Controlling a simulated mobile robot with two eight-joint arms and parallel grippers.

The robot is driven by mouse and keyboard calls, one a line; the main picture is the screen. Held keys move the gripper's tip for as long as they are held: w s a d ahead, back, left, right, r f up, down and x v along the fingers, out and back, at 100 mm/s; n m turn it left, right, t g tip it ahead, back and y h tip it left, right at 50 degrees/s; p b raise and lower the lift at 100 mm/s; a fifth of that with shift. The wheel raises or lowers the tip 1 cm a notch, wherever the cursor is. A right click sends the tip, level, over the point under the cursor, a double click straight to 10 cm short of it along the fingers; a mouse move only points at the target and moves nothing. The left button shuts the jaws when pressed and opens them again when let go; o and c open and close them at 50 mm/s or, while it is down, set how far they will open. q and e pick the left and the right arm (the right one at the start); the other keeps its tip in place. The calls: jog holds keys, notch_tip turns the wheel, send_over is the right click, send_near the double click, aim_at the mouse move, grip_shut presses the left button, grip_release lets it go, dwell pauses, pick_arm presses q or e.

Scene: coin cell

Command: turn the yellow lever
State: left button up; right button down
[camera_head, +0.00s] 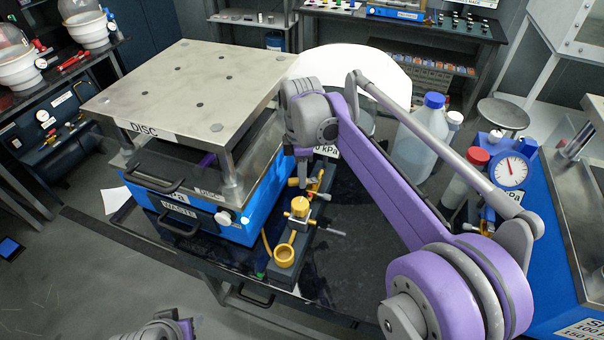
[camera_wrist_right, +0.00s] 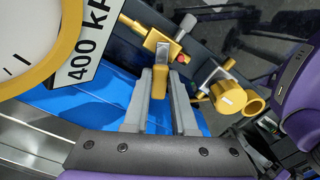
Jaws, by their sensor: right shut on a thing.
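The yellow lever (camera_wrist_right: 158,84) sits on a brass valve beside the blue machine. In the right wrist view it stands between the two grey fingers of my right gripper (camera_wrist_right: 160,92), which is shut on it. In the head view my right gripper (camera_head: 302,170) points down at the valve row, and its wrist and arm hide part of the blue machine's right side. A second yellow valve (camera_head: 300,207) with a ring-shaped end stands just nearer the front. Only a grey and purple part of my left arm shows at the bottom edge of the head view.
A blue machine (camera_head: 225,215) with a metal plate (camera_head: 190,88) on top stands left of the valves. A gauge marked 400 kPa (camera_wrist_right: 25,40) is close to my right gripper in the wrist view. A blue-capped bottle (camera_head: 420,135) and another gauge (camera_head: 512,170) stand right.

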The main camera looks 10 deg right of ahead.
pick_arm(q)
jog(key=shift+w+r+p, duration=0.2)
jog(key=shift+r+p, duration=0.25)
jog(key=shift+r, duration=0.25)
pick_arm(e)
jog(key=m, duration=0.2)
jog(key=w+m, duration=0.1)
jog(key=m, duration=0.2)
jog(key=shift+w+d, duration=0.2)
jog(key=shift+m, duration=0.3)
jog(key=c, duration=0.7)
grip_release()
pick_arm(q)
jog(key=shift+w+r+p, duration=0.3)
jog(key=shift+r+p, duration=0.25)
jog(key=shift+r, duration=0.2)
pick_arm(e)
notch_tip(320, 180, up, 11)
jog(key=shift+f, duration=0.1)
